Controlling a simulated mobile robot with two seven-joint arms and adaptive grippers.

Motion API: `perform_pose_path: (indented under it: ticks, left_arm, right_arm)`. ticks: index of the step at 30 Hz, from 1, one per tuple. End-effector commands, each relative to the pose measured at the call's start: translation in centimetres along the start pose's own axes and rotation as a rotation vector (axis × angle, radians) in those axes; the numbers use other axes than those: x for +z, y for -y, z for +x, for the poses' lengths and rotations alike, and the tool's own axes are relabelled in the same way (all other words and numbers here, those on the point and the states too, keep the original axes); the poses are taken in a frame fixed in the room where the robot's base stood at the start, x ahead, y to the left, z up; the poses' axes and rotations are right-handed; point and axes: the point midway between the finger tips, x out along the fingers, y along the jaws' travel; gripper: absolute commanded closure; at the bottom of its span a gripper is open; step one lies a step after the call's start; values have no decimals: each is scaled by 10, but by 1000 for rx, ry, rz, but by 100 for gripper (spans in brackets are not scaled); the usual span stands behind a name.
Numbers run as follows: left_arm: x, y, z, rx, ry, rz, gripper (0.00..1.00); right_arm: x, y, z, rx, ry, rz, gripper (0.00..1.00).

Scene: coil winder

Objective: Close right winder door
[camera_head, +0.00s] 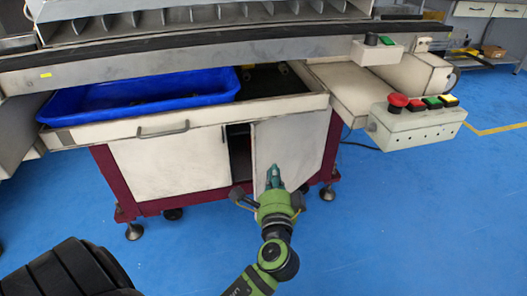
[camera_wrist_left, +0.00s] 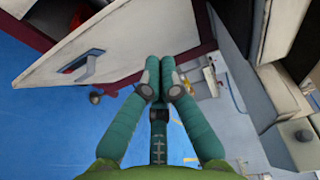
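The right winder door (camera_head: 293,143) is a pale panel on the maroon-framed cabinet. It stands ajar, with a dark gap (camera_head: 239,152) between it and the left door (camera_head: 168,164). In the left wrist view the door (camera_wrist_left: 110,45) fills the upper left, with its grey handle (camera_wrist_left: 84,68) on its face. My left gripper (camera_head: 274,176) is in front of the door's lower part. Its green fingers (camera_wrist_left: 160,72) are together and hold nothing. I cannot tell whether they touch the door. My right gripper is not in view.
Above the doors is an open drawer (camera_head: 120,130) holding a blue tray (camera_head: 140,92). A control box (camera_head: 418,122) with red, green and yellow buttons juts out at right. Blue floor (camera_head: 400,210) in front is clear. Cabinet feet (camera_head: 328,193) stand below.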

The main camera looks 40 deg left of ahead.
Motion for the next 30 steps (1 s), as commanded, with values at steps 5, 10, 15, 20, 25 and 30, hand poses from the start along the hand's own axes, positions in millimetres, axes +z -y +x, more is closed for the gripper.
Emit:
perform_pose_path:
  ticks: [5, 10, 15, 20, 25, 30]
  left_arm:
    - [0, 1, 41, -4, 0, 0, 100]
    - [6, -1, 72, -1, 2, 4, 100]
    - [22, -1, 87, 0, -1, 2, 100]
    - [27, -1, 92, 2, -2, 0, 100]
    - [28, -1, 93, 2, -2, -1, 100]
    - [28, -1, 93, 2, -2, 0, 100]
  right_arm:
    - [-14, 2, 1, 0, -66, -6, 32]
    - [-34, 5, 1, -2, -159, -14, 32]
    - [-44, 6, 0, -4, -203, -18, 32]
    - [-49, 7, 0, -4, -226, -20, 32]
    - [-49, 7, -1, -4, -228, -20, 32]
    - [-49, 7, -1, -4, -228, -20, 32]
